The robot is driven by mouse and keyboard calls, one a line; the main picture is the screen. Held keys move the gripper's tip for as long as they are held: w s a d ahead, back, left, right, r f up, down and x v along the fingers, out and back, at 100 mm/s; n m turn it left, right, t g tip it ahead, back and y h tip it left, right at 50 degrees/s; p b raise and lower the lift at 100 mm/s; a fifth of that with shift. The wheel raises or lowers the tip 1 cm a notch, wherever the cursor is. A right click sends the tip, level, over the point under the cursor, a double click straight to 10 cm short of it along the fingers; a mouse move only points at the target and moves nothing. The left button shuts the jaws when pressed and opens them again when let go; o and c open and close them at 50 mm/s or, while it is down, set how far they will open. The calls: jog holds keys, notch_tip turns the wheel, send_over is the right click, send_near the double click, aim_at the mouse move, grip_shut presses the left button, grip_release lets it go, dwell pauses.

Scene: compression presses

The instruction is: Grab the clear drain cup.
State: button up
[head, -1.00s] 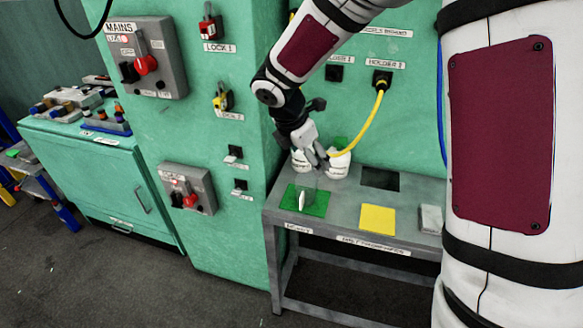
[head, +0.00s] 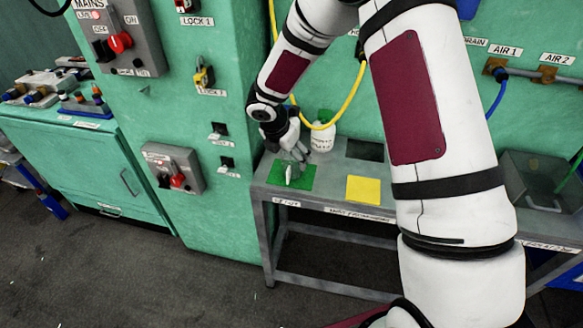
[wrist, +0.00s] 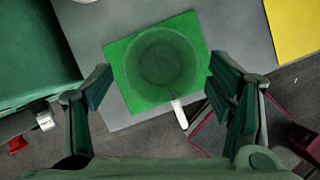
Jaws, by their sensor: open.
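The clear drain cup (wrist: 163,62) is a see-through round cup with a white handle, standing on a green mat (wrist: 128,97) in the wrist view. The handle (wrist: 180,114) points toward the bottom of that picture. My gripper (wrist: 158,88) is open, with one finger to the left of the cup and one to the right, and nothing is held. In the head view my gripper (head: 297,152) is low over the green mat (head: 306,178) at the cup. The white handle (head: 289,174) shows there, while the cup's clear body is hard to make out.
The mat lies on a grey bench (head: 325,187). A white bottle (head: 322,138) stands behind my gripper, and a yellow mat (head: 363,189) lies to the right. A dark square opening (head: 364,150) is in the bench top. A yellow hose (head: 347,103) hangs behind my arm.

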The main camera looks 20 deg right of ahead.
jog(key=x, duration=0.5)
jog(key=shift+s+p, duration=0.1)
jog(key=shift+p, duration=0.2)
jog(key=shift+c, duration=0.5)
jog(key=shift+a, duration=0.1)
jog(key=c, duration=1)
